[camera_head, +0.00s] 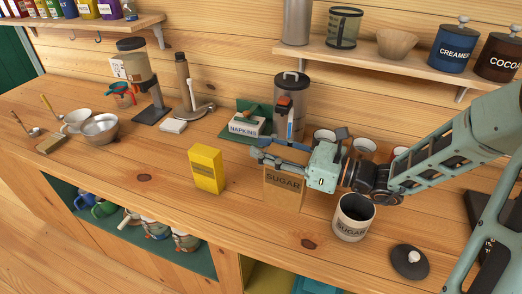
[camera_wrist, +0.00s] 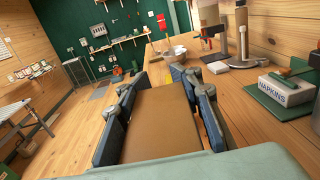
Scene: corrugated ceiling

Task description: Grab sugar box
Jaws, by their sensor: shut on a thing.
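The sugar box (camera_head: 284,190) is a brown box with the word SUGAR on its front. It stands upright on the wooden counter in the head view. My gripper (camera_head: 272,157) reaches in from the right and is shut on the upper part of the box. In the wrist view the brown top of the sugar box (camera_wrist: 160,126) lies between my two gripper fingers (camera_wrist: 162,108), which touch its sides. I cannot tell whether the box's base is lifted off the counter.
A yellow box (camera_head: 206,170) stands to the left on the counter (camera_head: 130,165). A SUGAR canister (camera_head: 353,217) stands open at the right, with a dark lid (camera_head: 409,261) near it. A napkin holder (camera_head: 247,123), a tall canister (camera_head: 291,95) and several cups are behind.

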